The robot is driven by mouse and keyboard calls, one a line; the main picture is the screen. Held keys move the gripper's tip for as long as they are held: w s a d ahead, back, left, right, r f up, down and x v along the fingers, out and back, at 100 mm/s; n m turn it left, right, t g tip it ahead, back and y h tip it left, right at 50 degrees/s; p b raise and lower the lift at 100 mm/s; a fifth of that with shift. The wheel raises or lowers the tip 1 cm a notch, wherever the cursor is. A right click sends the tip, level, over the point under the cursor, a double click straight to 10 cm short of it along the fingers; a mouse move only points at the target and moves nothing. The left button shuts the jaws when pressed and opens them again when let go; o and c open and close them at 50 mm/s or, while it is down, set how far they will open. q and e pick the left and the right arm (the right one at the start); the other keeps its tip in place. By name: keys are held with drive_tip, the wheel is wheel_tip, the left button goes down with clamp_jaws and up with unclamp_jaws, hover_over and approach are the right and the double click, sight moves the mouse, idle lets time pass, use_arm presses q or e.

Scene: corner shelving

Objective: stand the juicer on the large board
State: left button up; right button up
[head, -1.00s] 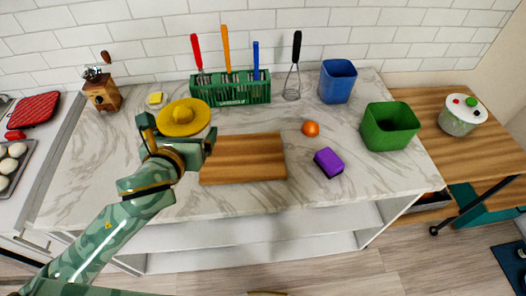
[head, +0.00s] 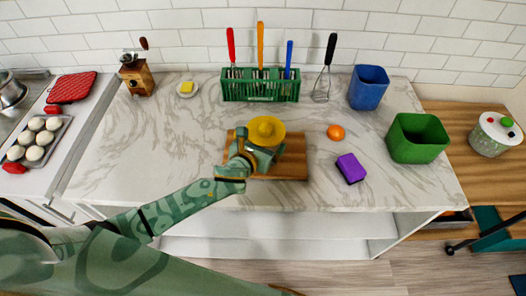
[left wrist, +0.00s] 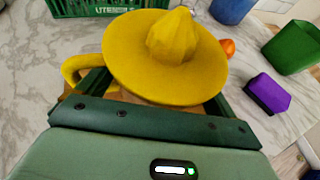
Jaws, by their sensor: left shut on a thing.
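The yellow juicer (head: 266,130) is over the wooden board (head: 295,166) in the head view, upright with its cone on top. My left gripper (head: 258,150) is shut on it from the near side. My right gripper is not in view.
A green rack (head: 261,88) with several utensils stands behind the board. An orange (head: 336,132), a purple block (head: 350,168), a blue bin (head: 368,87) and a green bin (head: 417,138) are to the right. The counter left of the board is clear.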

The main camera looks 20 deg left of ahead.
use_arm(q)
drive_tip(key=shift+w+a+f, duration=0.1)
drive_tip(key=shift+w+f, duration=0.15)
drive_tip(key=shift+f, duration=0.05)
wheel_tip(320, 180, down, 3)
drive_tip(key=shift+r+b, duration=0.1)
drive_tip(key=shift+b, duration=0.75)
drive_tip(key=shift+f, duration=0.25)
drive_tip(key=shift+r, duration=0.15)
drive_tip(key=shift+f, duration=0.2)
drive_tip(key=o, duration=0.8)
drive_tip(key=shift+s+r, duration=0.1)
drive_tip(key=shift+r, duration=0.15)
drive_tip(key=p+v, duration=0.2)
drive_tip(key=v, duration=0.9)
drive_tip(key=shift+s+a+p, duration=0.1)
drive_tip(key=shift+s+p, duration=0.25)
drive_tip(key=shift+s, duration=0.05)
